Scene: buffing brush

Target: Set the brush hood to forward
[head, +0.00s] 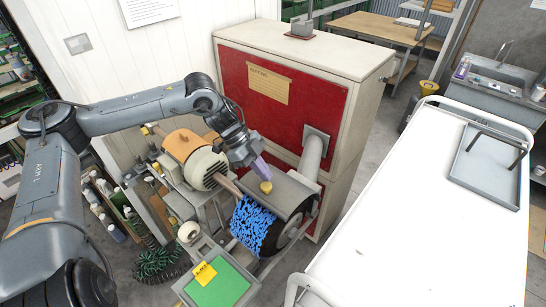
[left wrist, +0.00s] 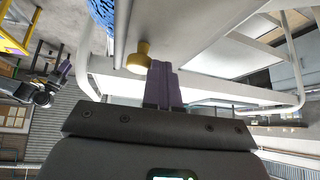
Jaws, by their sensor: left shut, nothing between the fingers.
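The brush hood (head: 290,190) is a grey curved cover over the blue bristle brush (head: 252,224). A yellow knob (head: 266,187) stands on the hood; it also shows in the left wrist view (left wrist: 139,58). My left gripper (head: 261,172) is shut and empty, its purple fingers just beside the knob. In the left wrist view, the fingertips (left wrist: 162,68) lie close to the right of the knob; whether they touch it I cannot tell. My right gripper (left wrist: 64,68) seems to show small at the left of that view, its jaws unclear.
The motor (head: 203,167) is left of the hood, a grey duct (head: 313,155) right of it. A red-fronted cabinet (head: 240,90) stands behind. A green pad (head: 218,284) is in front, and a white cart (head: 425,225) is at the right.

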